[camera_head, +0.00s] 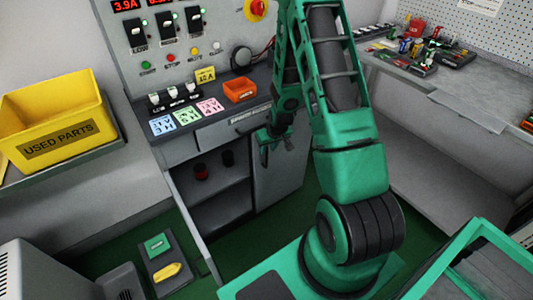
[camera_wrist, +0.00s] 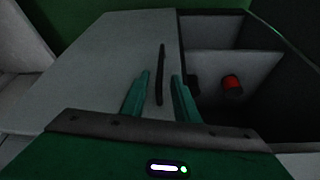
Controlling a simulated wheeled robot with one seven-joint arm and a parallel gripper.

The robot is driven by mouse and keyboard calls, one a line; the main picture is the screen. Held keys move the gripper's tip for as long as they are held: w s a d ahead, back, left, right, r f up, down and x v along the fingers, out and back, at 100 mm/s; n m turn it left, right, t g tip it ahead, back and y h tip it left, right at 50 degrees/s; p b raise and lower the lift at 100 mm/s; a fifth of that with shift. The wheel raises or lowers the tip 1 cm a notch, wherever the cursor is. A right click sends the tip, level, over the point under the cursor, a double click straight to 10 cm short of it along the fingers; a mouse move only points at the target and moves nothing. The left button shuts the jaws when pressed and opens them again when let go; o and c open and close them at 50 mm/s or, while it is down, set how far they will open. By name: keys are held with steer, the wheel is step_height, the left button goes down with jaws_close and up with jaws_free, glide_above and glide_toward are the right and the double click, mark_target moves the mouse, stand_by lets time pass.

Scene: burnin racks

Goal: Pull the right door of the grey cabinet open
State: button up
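The grey cabinet (camera_head: 205,226) stands below the control panel; its left part is an open compartment with shelves. Its right door (camera_head: 282,172) looks closed, and part of it is hidden behind my arm. In the wrist view the door (camera_wrist: 100,62) is a flat grey panel with a dark, narrow bar handle (camera_wrist: 161,62) near the edge beside the open compartment. My gripper (camera_head: 275,141) is in front of the door's upper part. In the wrist view my gripper (camera_wrist: 160,75) is open, with one green finger on each side of the handle. Contact with the handle cannot be told.
A drawer (camera_head: 235,125) sits above the door, and an orange bin (camera_head: 240,90) stands on the console. A workbench (camera_head: 455,105) is at right. Green floor (camera_head: 300,215) shows before the door.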

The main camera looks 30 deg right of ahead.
mark_target(267, 151)
steer(key=shift+x, duration=2.4)
